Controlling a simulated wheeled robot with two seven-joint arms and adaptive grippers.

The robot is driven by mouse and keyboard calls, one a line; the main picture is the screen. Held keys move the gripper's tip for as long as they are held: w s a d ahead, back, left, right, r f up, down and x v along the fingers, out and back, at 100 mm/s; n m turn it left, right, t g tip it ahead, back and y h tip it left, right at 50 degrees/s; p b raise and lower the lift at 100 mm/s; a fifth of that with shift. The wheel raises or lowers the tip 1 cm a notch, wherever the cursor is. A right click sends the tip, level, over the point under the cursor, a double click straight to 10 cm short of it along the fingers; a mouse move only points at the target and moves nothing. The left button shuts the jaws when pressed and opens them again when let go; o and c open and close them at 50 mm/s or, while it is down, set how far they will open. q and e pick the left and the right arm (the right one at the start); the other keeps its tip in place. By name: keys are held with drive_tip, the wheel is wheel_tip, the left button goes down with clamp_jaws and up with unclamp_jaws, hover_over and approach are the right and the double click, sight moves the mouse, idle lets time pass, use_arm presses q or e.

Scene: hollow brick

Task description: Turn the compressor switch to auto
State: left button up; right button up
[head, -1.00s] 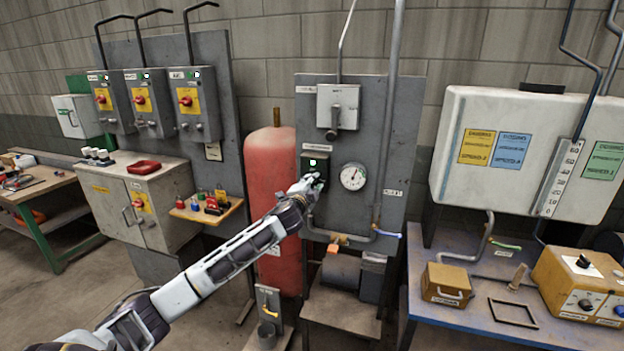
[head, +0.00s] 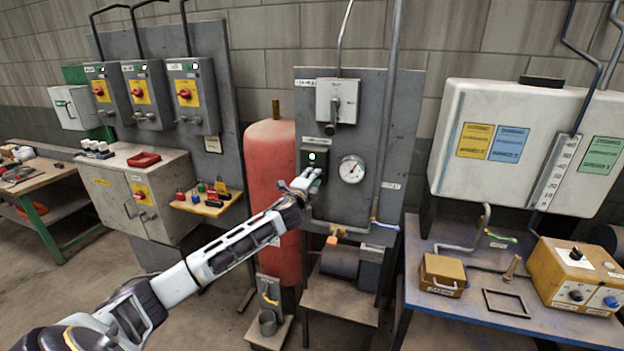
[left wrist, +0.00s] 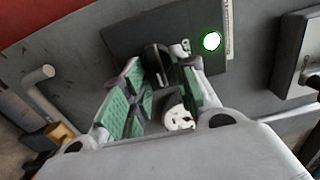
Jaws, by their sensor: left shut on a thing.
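My left gripper (head: 313,177) is at the lower part of this box, coming from the lower left. In the left wrist view the dark box (left wrist: 125,42) lies behind the green-padded fingers, with its lamp at the upper right. The left gripper (left wrist: 162,85) is shut on the dark switch knob (left wrist: 155,60), which is partly hidden by the fingers. The knob's pointing direction and its markings cannot be read. My right gripper is not in view.
A round pressure gauge (head: 352,169) is close right of the switch box. A grey lever box (head: 337,101) is above it. A red tank (head: 270,180) stands to the left behind my arm. Pipes and a yellow-orange valve (head: 333,240) sit below.

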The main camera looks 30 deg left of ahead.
use_arm(q)
drive_tip(key=o, duration=0.9)
drive_tip(key=shift+v, duration=6.05)
drive_tip(key=shift+f, duration=0.1)
